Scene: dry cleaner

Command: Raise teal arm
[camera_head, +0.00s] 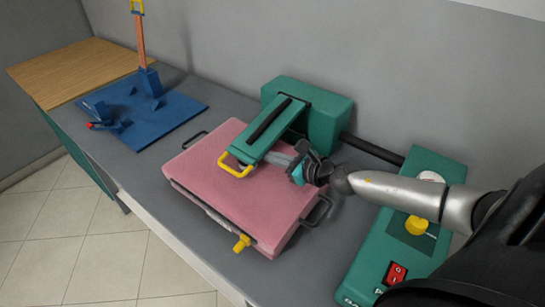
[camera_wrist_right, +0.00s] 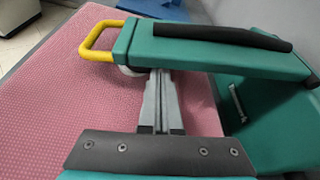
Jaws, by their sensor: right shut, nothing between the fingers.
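The teal arm (camera_head: 272,132) reaches out from a teal housing (camera_head: 312,108) over a pink pad (camera_head: 213,177). It lies low and about level, with a black strip on top and a yellow handle (camera_head: 234,165) at its free end. My right gripper (camera_head: 275,158) is shut and empty, beside the arm. In the right wrist view its grey fingers (camera_wrist_right: 160,90) point at the side of the teal arm (camera_wrist_right: 205,45), and their tips pass out of sight at or under its lower edge. I cannot tell whether they touch it. The yellow handle (camera_wrist_right: 98,40) is left of the fingers. My left gripper is not in view.
A teal control box (camera_head: 410,225) with a yellow knob and red switch stands at the right, below my right forearm. A blue stand (camera_head: 140,110) is at the back left. Black side handles and a yellow knob (camera_head: 242,243) stick out from the pad's edges. A wall stands behind.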

